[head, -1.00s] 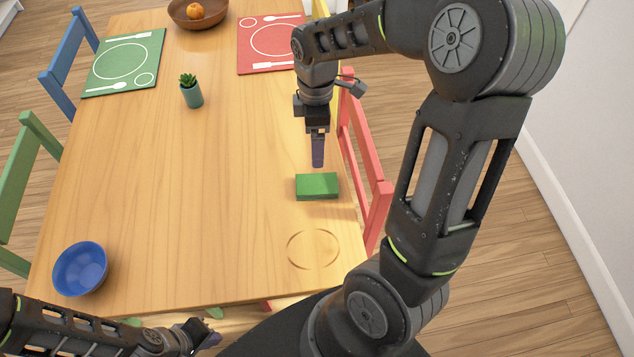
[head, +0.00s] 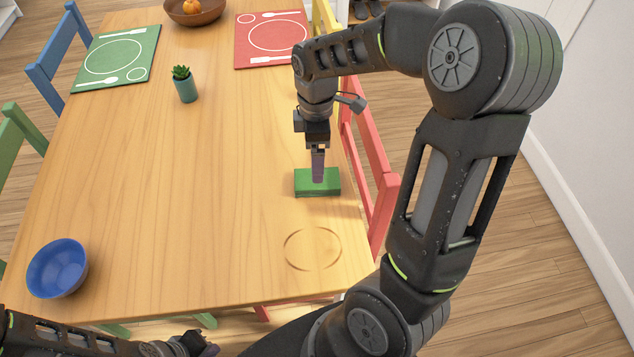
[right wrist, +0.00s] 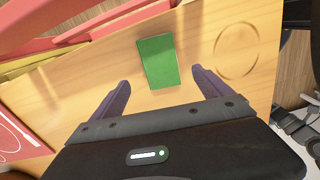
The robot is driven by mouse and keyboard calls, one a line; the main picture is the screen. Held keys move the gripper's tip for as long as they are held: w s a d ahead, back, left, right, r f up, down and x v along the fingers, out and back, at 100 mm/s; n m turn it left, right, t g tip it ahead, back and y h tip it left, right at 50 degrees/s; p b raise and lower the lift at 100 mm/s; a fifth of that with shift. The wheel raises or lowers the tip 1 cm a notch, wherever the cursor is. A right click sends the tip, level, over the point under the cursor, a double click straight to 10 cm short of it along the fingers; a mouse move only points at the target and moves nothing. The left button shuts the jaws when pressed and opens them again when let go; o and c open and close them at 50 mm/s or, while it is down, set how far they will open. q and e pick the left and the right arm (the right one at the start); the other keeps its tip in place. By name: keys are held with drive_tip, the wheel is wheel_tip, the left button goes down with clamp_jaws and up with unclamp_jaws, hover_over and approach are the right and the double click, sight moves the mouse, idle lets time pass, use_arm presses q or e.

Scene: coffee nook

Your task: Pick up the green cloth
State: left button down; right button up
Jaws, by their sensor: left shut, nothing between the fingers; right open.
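The green cloth (head: 303,184) is a folded, flat block on the wooden table near its right edge. It also shows in the right wrist view (right wrist: 158,62), ahead of and between the two fingers. My right gripper (head: 318,178) points down over the cloth in the head view. In the right wrist view its fingers (right wrist: 160,88) are wide apart with nothing between them. Whether the fingertips touch the cloth cannot be told. My left gripper (head: 208,348) is at the bottom of the head view, off the table's front edge, shut and empty.
A round groove (head: 313,249) is in the tabletop in front of the cloth. A red chair (head: 369,160) stands close at the right edge. The table's middle is clear.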

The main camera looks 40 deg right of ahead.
sight(304, 186)
drive_tip(key=shift+f, duration=0.1)
drive_tip(key=shift+f, duration=1.2)
wheel_tip(304, 186, down, 5)
drive_tip(key=shift+s+f+p, duration=0.1)
drive_tip(key=shift+s+p, duration=0.05)
drive_tip(key=shift+p, duration=0.15)
drive_tip(key=shift+c, duration=0.3)
drive_tip(key=c, duration=1.4)
